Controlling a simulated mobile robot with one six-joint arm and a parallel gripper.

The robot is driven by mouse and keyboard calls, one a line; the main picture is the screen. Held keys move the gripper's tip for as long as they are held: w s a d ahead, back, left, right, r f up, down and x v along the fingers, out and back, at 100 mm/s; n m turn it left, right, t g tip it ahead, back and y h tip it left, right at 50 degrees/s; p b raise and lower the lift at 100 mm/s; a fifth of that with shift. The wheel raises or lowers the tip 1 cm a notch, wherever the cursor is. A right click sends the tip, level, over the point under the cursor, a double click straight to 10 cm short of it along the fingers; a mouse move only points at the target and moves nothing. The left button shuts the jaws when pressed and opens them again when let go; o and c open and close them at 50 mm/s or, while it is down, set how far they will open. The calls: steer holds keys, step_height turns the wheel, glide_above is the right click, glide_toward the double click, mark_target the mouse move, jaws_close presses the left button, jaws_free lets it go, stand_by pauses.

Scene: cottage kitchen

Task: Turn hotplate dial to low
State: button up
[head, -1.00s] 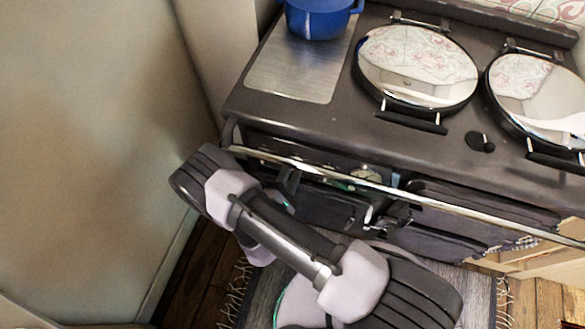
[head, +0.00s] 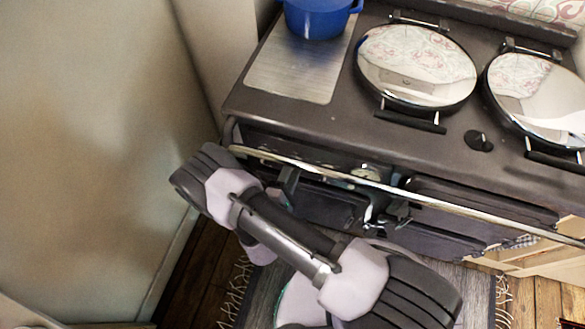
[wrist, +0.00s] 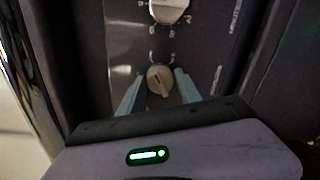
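My gripper (wrist: 158,76) is open, with one pale blue finger on each side of this dial. A gap seems to show between each finger and the dial. A larger pale dial (wrist: 170,10) with small marks around it sits further along the panel, cut by the picture's top edge. In the head view, my arm and the stove front hide the gripper's tips and the beige dial.
A chrome rail (head: 440,203) runs along the stove (head: 335,120) front, close to my arm. Two round lids (head: 416,66) and a blue pot (head: 317,18) are on top. A wall (head: 90,130) stands at the left. A rug (head: 478,290) lies below.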

steer(key=shift+o, duration=1.3)
steer(key=p+v, duration=0.3)
steer(key=v, duration=1.4)
steer(key=shift+s, duration=0.25)
